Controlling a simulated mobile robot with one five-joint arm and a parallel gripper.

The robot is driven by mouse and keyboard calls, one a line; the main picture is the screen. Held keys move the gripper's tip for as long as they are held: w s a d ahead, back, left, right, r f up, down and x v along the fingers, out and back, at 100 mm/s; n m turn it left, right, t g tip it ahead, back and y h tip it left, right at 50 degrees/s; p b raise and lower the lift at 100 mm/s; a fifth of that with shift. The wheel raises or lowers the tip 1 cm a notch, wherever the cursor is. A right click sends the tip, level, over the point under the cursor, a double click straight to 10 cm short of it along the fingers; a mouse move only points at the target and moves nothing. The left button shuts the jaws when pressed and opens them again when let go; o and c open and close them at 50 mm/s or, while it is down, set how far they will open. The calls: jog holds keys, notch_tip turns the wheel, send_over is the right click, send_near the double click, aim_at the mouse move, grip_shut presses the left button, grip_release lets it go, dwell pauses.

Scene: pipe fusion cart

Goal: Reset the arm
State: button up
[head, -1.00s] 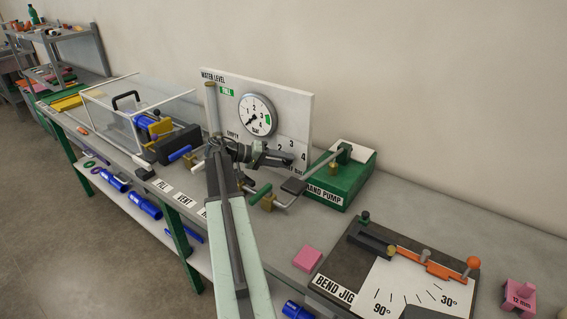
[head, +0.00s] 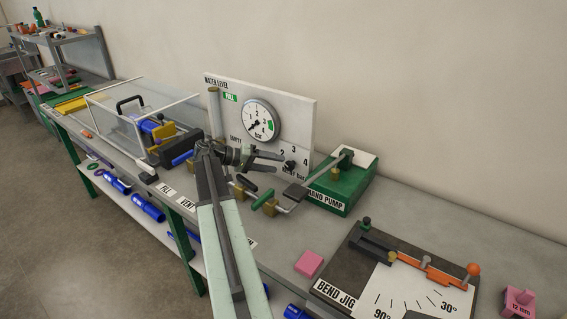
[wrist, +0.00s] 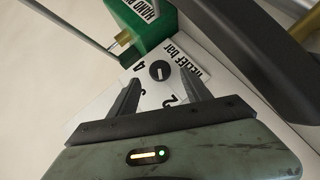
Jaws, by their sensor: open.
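My gripper (head: 279,162) is open and empty in the head view, its two fingers pointing right toward the relief dial on the panel. The dark relief knob (head: 290,166) shows just beyond the fingertips. In the wrist view, my gripper (wrist: 163,86) has its fingers spread, with the relief knob (wrist: 159,71) and its numbered white plate between and beyond them. The fingers look apart from the knob. My arm reaches up from the bottom of the head view and hides part of the bench.
The white panel (head: 300,108) carries a pressure gauge (head: 261,121). A green hand pump (head: 335,192) stands right of it. A green-handled valve (head: 263,199) sits close below my gripper. A clear guard box (head: 110,112) is left, the bend jig (head: 355,240) front right.

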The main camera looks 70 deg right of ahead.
jog(key=v, duration=0.2)
jog(key=shift+w+a+r, duration=0.15)
jog(key=shift+w+a, duration=0.1)
jog(key=shift+w, duration=0.05)
